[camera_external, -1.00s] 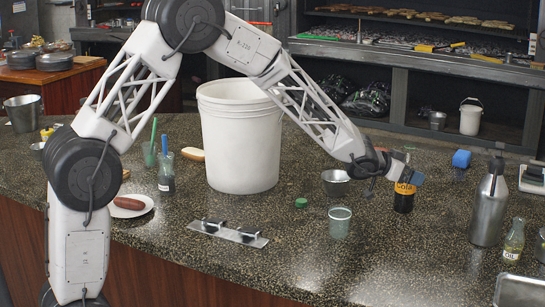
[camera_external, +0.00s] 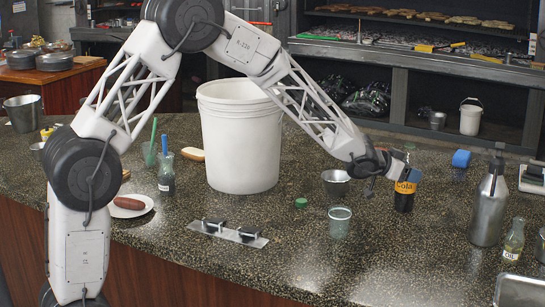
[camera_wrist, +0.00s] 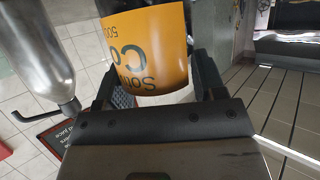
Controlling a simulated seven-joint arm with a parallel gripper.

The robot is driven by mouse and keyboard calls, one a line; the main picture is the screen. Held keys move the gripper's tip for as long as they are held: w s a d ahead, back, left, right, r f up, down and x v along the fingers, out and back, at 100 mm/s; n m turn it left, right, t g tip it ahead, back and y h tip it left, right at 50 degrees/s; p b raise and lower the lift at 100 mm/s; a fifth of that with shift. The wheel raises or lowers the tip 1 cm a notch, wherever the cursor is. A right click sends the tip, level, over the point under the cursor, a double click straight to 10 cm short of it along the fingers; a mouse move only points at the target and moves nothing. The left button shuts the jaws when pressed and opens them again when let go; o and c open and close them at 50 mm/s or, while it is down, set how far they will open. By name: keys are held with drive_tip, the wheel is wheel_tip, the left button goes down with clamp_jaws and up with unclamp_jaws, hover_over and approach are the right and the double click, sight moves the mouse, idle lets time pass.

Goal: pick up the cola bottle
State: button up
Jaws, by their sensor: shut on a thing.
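The cola bottle (camera_external: 404,187) is dark with an orange label and stands upright on the speckled counter in the external view. My gripper (camera_external: 396,176) is at the bottle's label height and shut on it. In the wrist view the bottle's orange label (camera_wrist: 146,48) fills the top middle, between the two fingers of my gripper (camera_wrist: 158,88). I cannot tell whether the bottle's base still touches the counter.
A metal cup (camera_external: 336,182) and a greenish cup (camera_external: 339,222) stand left of the bottle. A steel bottle (camera_external: 488,208) and an oil bottle (camera_external: 514,240) stand at right. A large white bucket (camera_external: 240,135) stands at left.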

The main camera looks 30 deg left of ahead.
sight(408, 160)
drive_tip(key=shift+r, duration=1.6)
drive_tip(key=shift+s+a+r, duration=0.1)
drive_tip(key=shift+s, duration=0.1)
drive_tip(key=s+a+r, duration=0.1)
drive_tip(key=s+a, duration=0.6)
drive_tip(key=s, duration=0.6)
drive_tip(key=shift+a+r, duration=0.2)
drive_tip(key=shift+a, duration=0.15)
drive_tip(key=shift+s+a, duration=0.1)
drive_tip(key=shift+s, duration=0.1)
drive_tip(key=shift+r, duration=0.15)
